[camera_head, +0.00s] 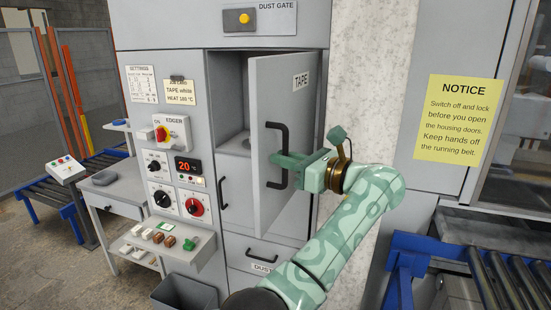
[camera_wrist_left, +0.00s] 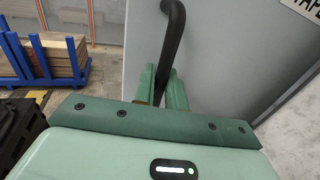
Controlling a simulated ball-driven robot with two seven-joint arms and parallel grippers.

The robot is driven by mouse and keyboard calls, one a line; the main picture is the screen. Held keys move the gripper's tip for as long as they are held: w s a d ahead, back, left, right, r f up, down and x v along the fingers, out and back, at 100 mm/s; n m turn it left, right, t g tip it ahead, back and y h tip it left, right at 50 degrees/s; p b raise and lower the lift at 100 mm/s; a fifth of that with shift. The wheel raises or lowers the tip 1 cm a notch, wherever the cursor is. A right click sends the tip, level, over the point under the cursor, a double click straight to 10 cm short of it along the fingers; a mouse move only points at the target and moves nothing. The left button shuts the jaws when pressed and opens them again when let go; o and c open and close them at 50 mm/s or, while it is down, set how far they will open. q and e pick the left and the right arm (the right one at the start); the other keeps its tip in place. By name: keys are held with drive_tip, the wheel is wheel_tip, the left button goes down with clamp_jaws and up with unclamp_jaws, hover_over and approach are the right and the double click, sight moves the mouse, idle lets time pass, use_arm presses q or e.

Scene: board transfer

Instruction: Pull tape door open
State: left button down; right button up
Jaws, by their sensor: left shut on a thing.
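The grey tape door (camera_head: 290,85), labelled TAPE, stands partly open, swung out from the cabinet with its hinge side at the right. Its black bar handle (camera_head: 284,140) is on the outer face near the free edge. My green left gripper (camera_head: 283,166) is shut on the handle's lower half. In the left wrist view the handle (camera_wrist_left: 173,35) runs down between the fingers (camera_wrist_left: 164,88). The open compartment (camera_head: 231,100) shows to the left of the door; part of its inside is hidden behind the door. My right gripper is not in view.
The edger control panel (camera_head: 173,135) with knobs and a red display is left of the compartment. A dust drawer (camera_head: 262,252) and dark bin (camera_head: 185,295) are below. A yellow notice (camera_head: 458,118) and a roller conveyor (camera_head: 500,270) are at the right.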

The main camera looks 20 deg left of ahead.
use_arm(q)
drive_tip(key=shift+d, duration=0.15)
drive_tip(key=c, duration=1.7)
unclamp_jaws()
drive_tip(key=shift+c, duration=0.2)
drive_tip(key=shift+o, duration=1)
drive_tip(key=shift+w, duration=0.15)
drive_tip(key=v, duration=0.7)
drive_tip(key=shift+d+b, duration=0.2)
drive_tip(key=shift+b, duration=0.1)
